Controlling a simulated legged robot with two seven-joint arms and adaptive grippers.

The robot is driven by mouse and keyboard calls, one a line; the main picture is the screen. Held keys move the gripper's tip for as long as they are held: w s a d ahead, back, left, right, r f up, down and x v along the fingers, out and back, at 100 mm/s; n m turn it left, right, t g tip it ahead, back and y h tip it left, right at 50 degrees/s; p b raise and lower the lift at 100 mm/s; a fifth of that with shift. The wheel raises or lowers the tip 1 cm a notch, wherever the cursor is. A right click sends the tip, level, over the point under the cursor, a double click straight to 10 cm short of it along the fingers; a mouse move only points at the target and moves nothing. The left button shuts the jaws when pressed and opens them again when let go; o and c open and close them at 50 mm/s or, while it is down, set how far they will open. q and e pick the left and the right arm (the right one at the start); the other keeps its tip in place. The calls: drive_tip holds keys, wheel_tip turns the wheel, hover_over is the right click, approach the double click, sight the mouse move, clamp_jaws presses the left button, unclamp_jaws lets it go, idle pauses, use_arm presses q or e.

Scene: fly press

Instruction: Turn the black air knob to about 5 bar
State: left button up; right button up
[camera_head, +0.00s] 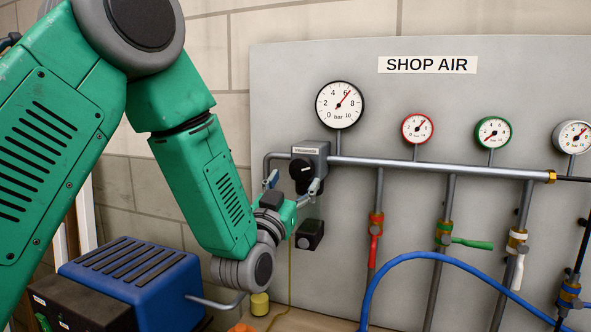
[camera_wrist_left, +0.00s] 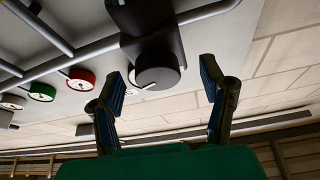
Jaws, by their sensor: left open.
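The black air knob (camera_head: 301,169) sits on a dark regulator block (camera_head: 322,151) on the grey panel, with a pale mark on its face. My left gripper (camera_head: 293,185) is open at the knob, one finger to each side and lower. In the left wrist view the knob (camera_wrist_left: 157,76) lies ahead between the spread fingertips (camera_wrist_left: 163,82), nearer the left finger. A gap shows on the right; I cannot tell whether the left finger touches. The large gauge (camera_head: 340,105) above has its red needle just past 6. My right gripper is not in view.
A horizontal pipe (camera_head: 430,166) carries small red, green and grey gauges. Valves with coloured levers, such as the red one (camera_head: 375,225), hang below it. A blue hose (camera_head: 440,257) arches at the lower right. A black box (camera_head: 310,235) sits under the knob. A blue ribbed box (camera_head: 140,280) stands lower left.

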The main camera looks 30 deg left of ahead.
sight(307, 171)
use_arm(q)
drive_tip(key=shift+w+d+r, duration=0.9)
drive_tip(key=shift+d+r, duration=0.05)
drive_tip(key=shift+d, duration=0.2)
drive_tip(key=shift+w+r+p, duration=0.1)
drive_tip(key=shift+r+p, duration=0.05)
drive_tip(key=shift+p, duration=0.2)
drive_tip(key=shift+a, duration=0.2)
drive_tip(key=a, duration=0.2)
drive_tip(key=w+a+f, duration=0.1)
drive_tip(key=shift+a, duration=0.2)
drive_tip(key=c, duration=0.5)
drive_tip(key=shift+d, duration=0.25)
drive_tip(key=c, duration=0.5)
drive_tip(key=shift+d+r, duration=0.25)
drive_tip(key=shift+d, duration=0.5)
drive_tip(key=shift+c, duration=0.7)
drive_tip(key=shift+a, duration=0.4)
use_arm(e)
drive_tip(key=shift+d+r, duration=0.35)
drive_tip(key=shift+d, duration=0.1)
